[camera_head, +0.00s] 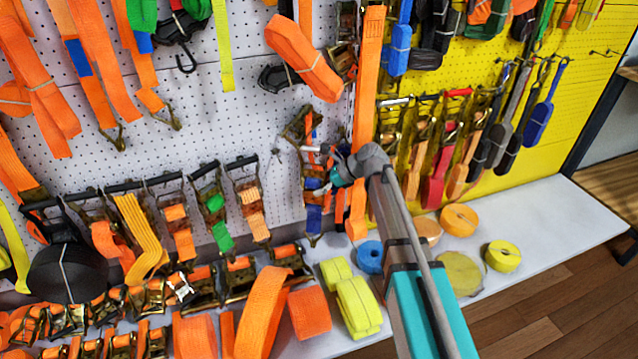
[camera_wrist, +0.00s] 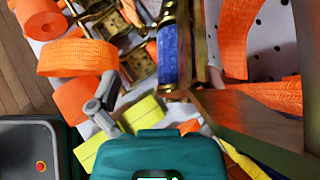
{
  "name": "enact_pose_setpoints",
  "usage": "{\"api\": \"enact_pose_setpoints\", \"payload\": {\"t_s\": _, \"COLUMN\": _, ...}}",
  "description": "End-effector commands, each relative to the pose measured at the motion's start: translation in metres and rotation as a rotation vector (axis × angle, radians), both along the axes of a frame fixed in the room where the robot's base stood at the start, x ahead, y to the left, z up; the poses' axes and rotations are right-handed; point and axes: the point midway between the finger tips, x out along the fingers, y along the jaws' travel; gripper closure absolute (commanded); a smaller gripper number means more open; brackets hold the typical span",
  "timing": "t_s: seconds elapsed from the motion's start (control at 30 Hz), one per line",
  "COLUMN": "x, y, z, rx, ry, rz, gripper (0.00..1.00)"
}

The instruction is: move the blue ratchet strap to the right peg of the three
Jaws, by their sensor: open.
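The blue ratchet strap (camera_head: 313,218) hangs on the white pegboard near its right edge, its blue webbing below a brassy ratchet. My gripper (camera_head: 318,168) is open in front of its upper part and hides some of it. In the wrist view, the blue webbing (camera_wrist: 168,55) and its metal frame lie just ahead of my gripper (camera_wrist: 155,92), between its spread fingers; I see no closed grip on it. A small bare peg (camera_head: 276,151) shows left of the strap. I cannot make out the three pegs clearly.
Ratchets with green (camera_head: 215,215) and orange (camera_head: 252,205) webbing hang to the left. A long orange strap (camera_head: 368,85) hangs close on the right. Yellow rolls (camera_head: 357,305) and a blue roll (camera_head: 370,257) stand on the white shelf (camera_head: 540,235) below, whose right part is clear.

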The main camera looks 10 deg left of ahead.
Motion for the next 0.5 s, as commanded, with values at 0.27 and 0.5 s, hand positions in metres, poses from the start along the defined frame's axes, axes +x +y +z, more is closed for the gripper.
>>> {"api": "enact_pose_setpoints", "payload": {"t_s": 0.27, "x": -0.035, "y": -0.020, "z": 0.006, "rx": 0.001, "ry": 0.001, "rz": 0.002, "gripper": 0.00}}
{"api": "enact_pose_setpoints", "payload": {"t_s": 0.5, "x": -0.063, "y": -0.037, "z": 0.009, "rx": 0.001, "ry": 0.001, "rz": 0.000, "gripper": 0.00}}
